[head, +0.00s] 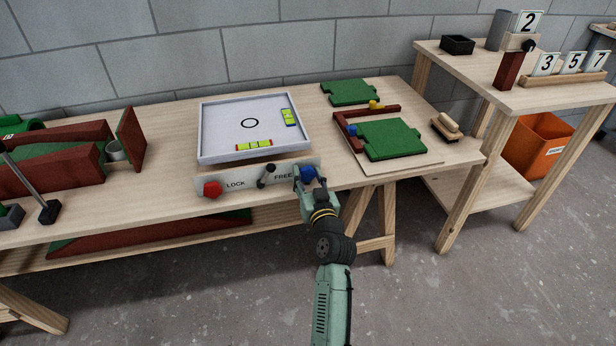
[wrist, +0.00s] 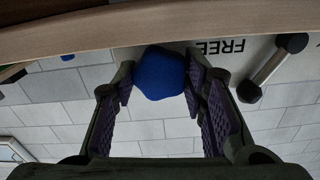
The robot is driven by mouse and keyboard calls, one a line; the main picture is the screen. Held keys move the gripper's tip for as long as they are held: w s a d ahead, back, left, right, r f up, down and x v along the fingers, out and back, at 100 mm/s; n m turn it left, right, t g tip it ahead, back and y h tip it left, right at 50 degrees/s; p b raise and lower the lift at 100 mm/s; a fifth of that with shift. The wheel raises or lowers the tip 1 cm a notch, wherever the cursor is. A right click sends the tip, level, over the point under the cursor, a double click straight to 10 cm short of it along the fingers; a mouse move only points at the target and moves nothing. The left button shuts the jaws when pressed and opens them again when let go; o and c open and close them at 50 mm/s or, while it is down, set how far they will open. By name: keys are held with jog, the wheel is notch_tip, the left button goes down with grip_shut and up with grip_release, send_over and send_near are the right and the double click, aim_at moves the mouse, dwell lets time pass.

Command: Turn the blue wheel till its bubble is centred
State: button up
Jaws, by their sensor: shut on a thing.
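The blue wheel (head: 306,173) is a knob on the right end of the white front panel, beside the word FREE. In the wrist view the blue wheel (wrist: 159,73) sits between the finger pads. My gripper (head: 316,186) is shut on it, with a finger on either side. Two vials lie on the white levelling tray (head: 211,145): one along the front edge (head: 254,146) and one at the right edge (head: 289,117). The bubbles are too small to place exactly. The red wheel (head: 212,189) is at the panel's left end.
A black lever (head: 266,176) stands between LOCK and FREE, close left of my gripper. Green puzzle-like boards (head: 392,139) and a brush (head: 446,128) lie to the right on the bench. Red and green pieces (head: 60,160) stand at the left.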

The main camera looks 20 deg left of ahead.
jog(key=shift+m, duration=0.3)
jog(key=shift+m+p, duration=0.8)
jog(key=shift+m, duration=1.7)
jog(key=o, duration=1.2)
jog(key=v, duration=1.2)
